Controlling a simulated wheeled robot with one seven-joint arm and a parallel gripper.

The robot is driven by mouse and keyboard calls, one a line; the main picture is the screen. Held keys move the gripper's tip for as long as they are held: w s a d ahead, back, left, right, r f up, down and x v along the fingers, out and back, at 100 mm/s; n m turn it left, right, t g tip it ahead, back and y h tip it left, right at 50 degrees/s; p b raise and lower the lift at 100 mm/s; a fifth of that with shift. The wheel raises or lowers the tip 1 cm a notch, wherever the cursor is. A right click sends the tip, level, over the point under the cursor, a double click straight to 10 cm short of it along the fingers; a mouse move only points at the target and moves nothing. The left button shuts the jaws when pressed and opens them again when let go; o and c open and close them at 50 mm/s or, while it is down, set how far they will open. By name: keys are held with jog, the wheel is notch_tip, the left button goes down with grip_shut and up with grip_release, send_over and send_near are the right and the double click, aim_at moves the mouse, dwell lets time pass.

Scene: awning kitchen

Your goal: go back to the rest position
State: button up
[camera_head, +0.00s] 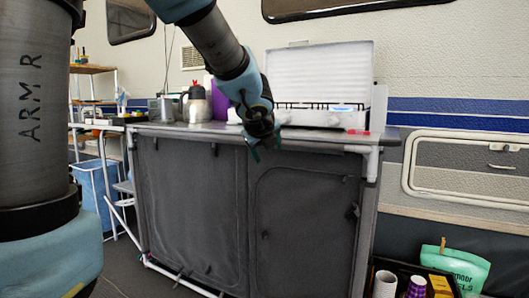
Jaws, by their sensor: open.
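My gripper (265,150) hangs in front of the front edge of the grey camping cabinet (195,210), pointing down. Its two thin, dark fingertips are apart, with nothing visible between them. My arm comes down from the top of the picture, and another thick link of it fills the left side. The arm hides part of the countertop and the things behind it.
On the counter stand a camping stove (310,116) with raised lid, a kettle (195,104), a purple item (220,100) and a small red object (359,132). At the lower right are cups (385,284) and a green bag (455,266). A blue bin (97,185) stands left.

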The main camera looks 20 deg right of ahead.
jog(key=shift+a+f, duration=0.1)
jog(key=s+a+f+n+g+y, duration=0.2)
jog(key=a+f+n, duration=0.5)
jog(key=a+n, duration=0.15)
jog(key=s+a+f+n+g+y, duration=0.2)
jog(key=s+a+f+n, duration=0.1)
jog(key=a+f+n, duration=0.5)
jog(key=s+a+f+n+g, duration=0.25)
jog(key=s+a+n, duration=0.2)
jog(key=n, duration=0.25)
jog(key=s+a+f+n+g, duration=0.2)
jog(key=s+a+f+n, duration=0.2)
jog(key=s+n, duration=0.3)
notch_tip(320, 180, up, 36)
jog(key=n+p, duration=0.1)
jog(key=p, duration=3.4)
jog(key=shift+w+f+p, duration=0.2)
jog(key=shift+w+p, duration=0.1)
jog(key=shift+w, duration=0.05)
